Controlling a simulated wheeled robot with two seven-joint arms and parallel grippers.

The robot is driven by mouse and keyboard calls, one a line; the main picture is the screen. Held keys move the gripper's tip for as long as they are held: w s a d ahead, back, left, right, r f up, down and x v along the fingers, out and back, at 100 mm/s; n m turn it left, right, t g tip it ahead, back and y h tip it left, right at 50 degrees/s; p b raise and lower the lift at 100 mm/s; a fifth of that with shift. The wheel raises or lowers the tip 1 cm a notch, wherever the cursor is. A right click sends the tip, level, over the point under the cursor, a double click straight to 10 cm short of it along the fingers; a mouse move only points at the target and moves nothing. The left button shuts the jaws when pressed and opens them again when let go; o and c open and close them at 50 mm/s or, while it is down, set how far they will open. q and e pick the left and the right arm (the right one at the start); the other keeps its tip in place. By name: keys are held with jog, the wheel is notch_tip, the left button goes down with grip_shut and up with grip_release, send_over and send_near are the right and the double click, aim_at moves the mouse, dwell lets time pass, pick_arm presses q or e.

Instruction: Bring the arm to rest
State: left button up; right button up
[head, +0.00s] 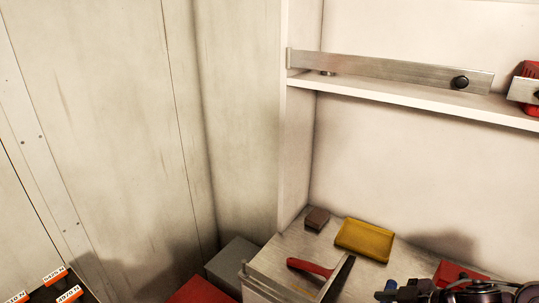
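A dark mechanical part (460,291) cuts into the bottom right of the head view, over the metal worktop (285,240). It looks like the end of my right arm, but the frame's edge cuts it off and I cannot make out whether its fingers are open or shut. No held object can be told there. My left arm and gripper do not show.
On the worktop lie a brown block (317,219), a yellow tray (364,239), a red-handled tool (311,267) and a red item (455,273). A shelf (420,101) with a metal bar (390,71) hangs above. Grey (235,262) and red (203,292) boxes stand left.

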jog(key=w+a+f, duration=0.1)
jog(key=w+a+t, duration=0.1)
jog(key=shift+w+f+m+t+h, duration=0.3)
jog(key=shift+w+f+h, duration=0.05)
jog(key=shift+f+h, duration=0.05)
jog(key=s+a+f+m+g+h, duration=0.2)
jog(key=s+f+m+g+h, duration=0.35)
jog(key=s, duration=0.75)
notch_tip(320, 180, down, 30)
jog(key=s+m+b, duration=0.1)
jog(key=s+m, duration=0.1)
jog(key=m, duration=0.1)
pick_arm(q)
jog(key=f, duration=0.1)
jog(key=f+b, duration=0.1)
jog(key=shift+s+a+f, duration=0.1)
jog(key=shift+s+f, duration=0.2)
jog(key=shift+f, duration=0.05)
pick_arm(e)
jog(key=s+d+f, duration=0.2)
jog(key=s+f, duration=0.8)
jog(key=s+d+f+g, duration=0.1)
jog(key=s+d+f, duration=0.1)
jog(key=s+f, duration=0.7)
jog(key=shift+s+f+h, duration=0.35)
jog(key=shift+s+f, duration=0.05)
jog(key=shift+f, duration=0.45)
